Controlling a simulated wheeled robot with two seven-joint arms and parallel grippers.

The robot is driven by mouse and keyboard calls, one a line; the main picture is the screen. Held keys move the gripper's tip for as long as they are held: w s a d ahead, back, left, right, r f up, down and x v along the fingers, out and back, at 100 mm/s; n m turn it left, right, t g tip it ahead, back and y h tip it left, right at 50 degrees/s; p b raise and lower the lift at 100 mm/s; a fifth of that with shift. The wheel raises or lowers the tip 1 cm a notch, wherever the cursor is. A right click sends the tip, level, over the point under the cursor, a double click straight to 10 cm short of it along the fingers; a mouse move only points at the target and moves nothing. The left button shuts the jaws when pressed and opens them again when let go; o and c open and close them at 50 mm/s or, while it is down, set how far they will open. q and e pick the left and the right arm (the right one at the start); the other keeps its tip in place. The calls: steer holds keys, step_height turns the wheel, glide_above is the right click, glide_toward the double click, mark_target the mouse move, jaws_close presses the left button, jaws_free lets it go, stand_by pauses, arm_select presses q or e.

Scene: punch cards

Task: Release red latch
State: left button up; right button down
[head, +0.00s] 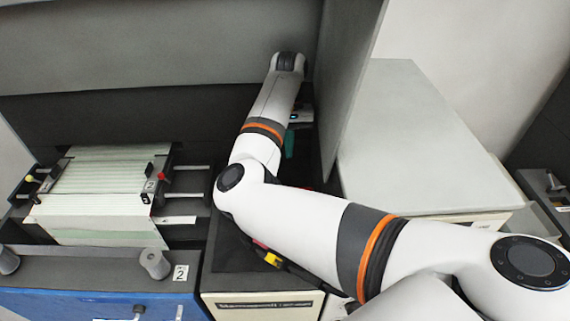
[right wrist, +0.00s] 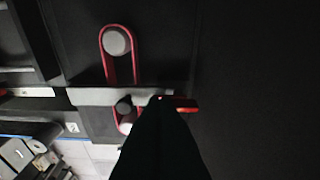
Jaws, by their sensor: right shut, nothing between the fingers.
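My right gripper (head: 289,143) reaches down into the dark gap behind the machine, partly hidden by my own arm in the head view. In the right wrist view its dark green fingers (right wrist: 160,105) are shut with nothing between them. A short red bar (right wrist: 182,104), which looks like the red latch, lies just right of the fingertips, very near or touching. I cannot tell if there is contact. In the head view a small red piece (head: 163,178) sits on the black clamp beside the card stack. My left gripper is not in view.
A red belt (right wrist: 102,42) loops around a grey pulley (right wrist: 116,41) above a grey bar (right wrist: 85,96). A stack of cards (head: 100,180) stands at left. A tall grey panel (head: 345,80) rises close to the right of my gripper. A pale cabinet top (head: 410,140) is clear.

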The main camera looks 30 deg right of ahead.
steer(key=x, duration=1)
steer(key=shift+s+a+r, duration=0.1)
steer(key=shift+s, duration=0.2)
steer(key=shift+w, duration=0.1)
